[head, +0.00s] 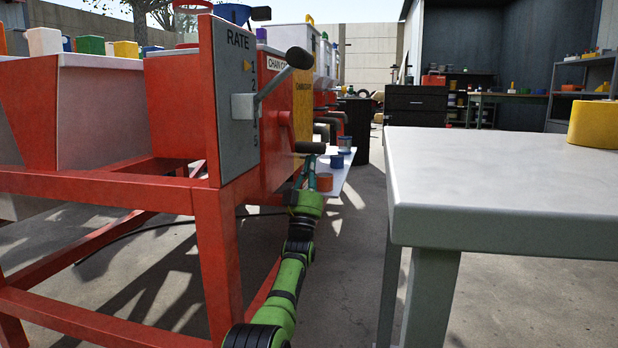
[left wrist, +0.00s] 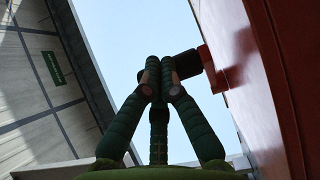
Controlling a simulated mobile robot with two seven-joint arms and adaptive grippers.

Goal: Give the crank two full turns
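The crank is on the side of the red machine (head: 232,190). Its black handle (head: 310,148) sticks out sideways below the RATE panel. In the left wrist view the black handle (left wrist: 184,66) runs from a red arm (left wrist: 212,70) to behind my fingertips. My left gripper (head: 307,161) comes up from below, its fingertips right at the handle. In the left wrist view its fingers (left wrist: 159,80) converge and overlap the handle. I cannot tell whether they are closed on it. My right gripper is not in view.
A grey lever with a black knob (head: 299,58) sticks out above, on the RATE panel (head: 232,100). A grey table (head: 490,180) stands close on the right. Small cans (head: 325,182) sit on a white shelf beyond my gripper. Concrete floor lies between machine and table.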

